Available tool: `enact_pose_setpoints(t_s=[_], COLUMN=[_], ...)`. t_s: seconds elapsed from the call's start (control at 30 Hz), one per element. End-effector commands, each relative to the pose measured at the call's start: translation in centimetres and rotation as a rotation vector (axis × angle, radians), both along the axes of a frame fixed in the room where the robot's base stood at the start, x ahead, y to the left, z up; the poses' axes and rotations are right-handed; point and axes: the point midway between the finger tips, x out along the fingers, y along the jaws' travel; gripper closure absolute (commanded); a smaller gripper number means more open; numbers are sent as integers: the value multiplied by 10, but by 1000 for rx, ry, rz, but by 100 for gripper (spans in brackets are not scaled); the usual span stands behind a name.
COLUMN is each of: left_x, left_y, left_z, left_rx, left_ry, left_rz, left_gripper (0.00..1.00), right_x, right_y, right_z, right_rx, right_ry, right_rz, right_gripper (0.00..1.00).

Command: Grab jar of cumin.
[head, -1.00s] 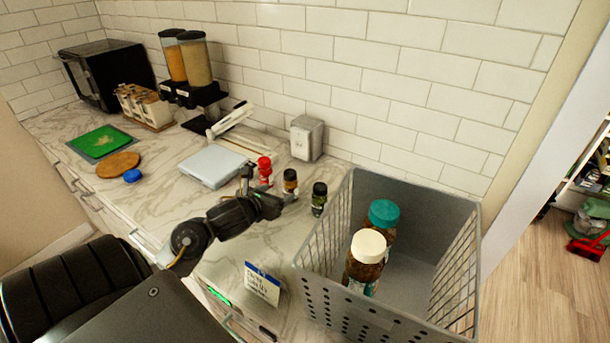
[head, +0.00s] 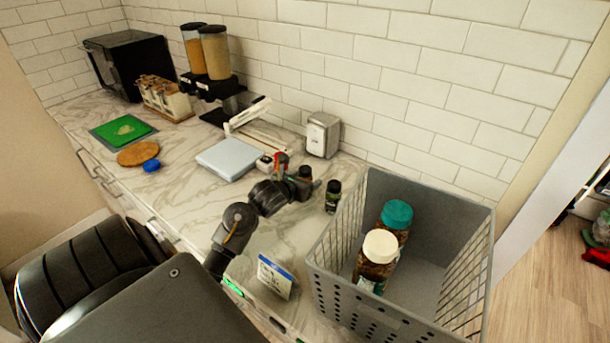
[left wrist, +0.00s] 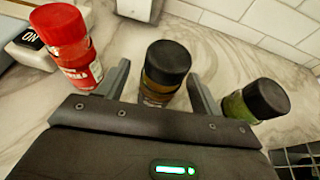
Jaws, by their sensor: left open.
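A small jar with a black lid and brown contents (head: 305,172) stands on the counter between two others. It also shows in the left wrist view (left wrist: 166,66); its label is too dark to read as cumin. My left gripper (left wrist: 160,90) is open, with one finger on each side of this brown jar and gaps to it. In the head view the gripper (head: 297,186) partly hides the jar. A red-capped jar (left wrist: 70,45) is left of the left finger, and a black-lidded jar with green contents (left wrist: 256,101) is right of the right finger. My right gripper is out of view.
A grey basket (head: 365,200) holding two larger jars, one teal-lidded (head: 396,215) and one white-lidded (head: 379,250), stands right of the small jars. A scale (head: 227,160) lies to the left. A label stand (head: 275,277) is in front. The tiled wall is behind.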

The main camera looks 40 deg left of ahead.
Motion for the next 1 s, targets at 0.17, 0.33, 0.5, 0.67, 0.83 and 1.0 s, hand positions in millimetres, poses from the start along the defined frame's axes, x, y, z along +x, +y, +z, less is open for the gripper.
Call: enact_pose_setpoints(t_s=[0.17,0.33,0.5,0.67,0.83,1.0], left_x=[19,21,21,21,21,21], left_y=[5,5,5,5,5,5], left_z=[-6,-9,-9,-9,-9,-8], left_rx=[-2,0,1,1,1,1], left_ry=[1,0,0,0,0,-1], left_rz=[1,1,0,0,0,0], left_gripper=[34,34,42,63,85,85], right_x=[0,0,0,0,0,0], right_y=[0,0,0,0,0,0], right_z=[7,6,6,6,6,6], right_rx=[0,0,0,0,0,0], right_ry=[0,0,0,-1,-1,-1], right_rz=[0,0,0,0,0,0], right_gripper=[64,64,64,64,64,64])
